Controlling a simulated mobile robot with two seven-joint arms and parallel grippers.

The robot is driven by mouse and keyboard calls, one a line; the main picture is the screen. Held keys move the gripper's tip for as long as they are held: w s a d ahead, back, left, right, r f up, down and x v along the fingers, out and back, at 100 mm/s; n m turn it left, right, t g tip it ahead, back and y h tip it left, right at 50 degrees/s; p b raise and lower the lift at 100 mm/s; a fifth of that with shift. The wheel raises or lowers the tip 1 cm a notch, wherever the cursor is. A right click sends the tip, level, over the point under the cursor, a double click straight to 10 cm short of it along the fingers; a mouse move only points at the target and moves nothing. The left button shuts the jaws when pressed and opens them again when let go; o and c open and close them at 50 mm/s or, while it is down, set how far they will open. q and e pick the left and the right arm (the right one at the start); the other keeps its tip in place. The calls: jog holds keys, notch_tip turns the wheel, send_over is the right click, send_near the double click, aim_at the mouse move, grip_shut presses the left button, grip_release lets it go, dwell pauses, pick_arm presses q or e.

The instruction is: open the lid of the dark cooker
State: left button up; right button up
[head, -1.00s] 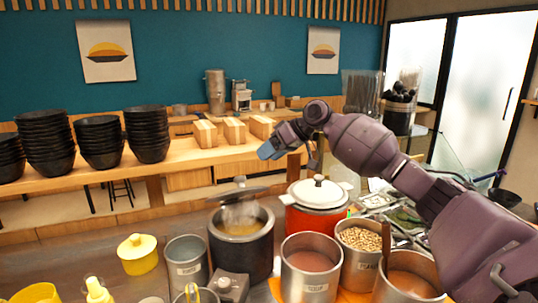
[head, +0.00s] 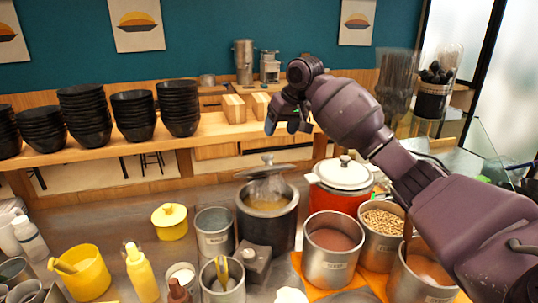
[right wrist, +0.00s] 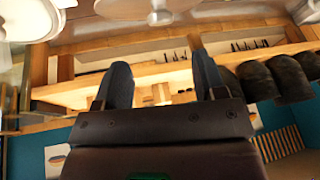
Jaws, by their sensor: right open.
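The dark cooker (head: 266,230) stands in the middle of the counter in the head view. Its lid (head: 265,171) is raised at the back over the pot, with a knob on top. Yellowish contents and steam show beneath it. My right gripper (head: 283,126) is open and empty, in the air above and behind the lid, apart from it. In the right wrist view the two fingers (right wrist: 162,75) are spread with nothing between them. A round knobbed lid, apparently the cooker's lid (right wrist: 158,8), shows at the top edge there. My left gripper is not in view.
A red pot with a white lid (head: 343,175) stands right of the cooker. Metal pots (head: 333,262) stand in front of it. Stacked black bowls (head: 84,115) line the back shelf.

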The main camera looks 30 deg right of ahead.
aim_at(269, 155)
jog(key=p+x, duration=0.1)
jog(key=x, duration=0.9)
jog(key=shift+w+a+f, duration=0.1)
jog(key=shift+w+f, duration=0.05)
jog(key=shift+f, duration=0.25)
grip_shut()
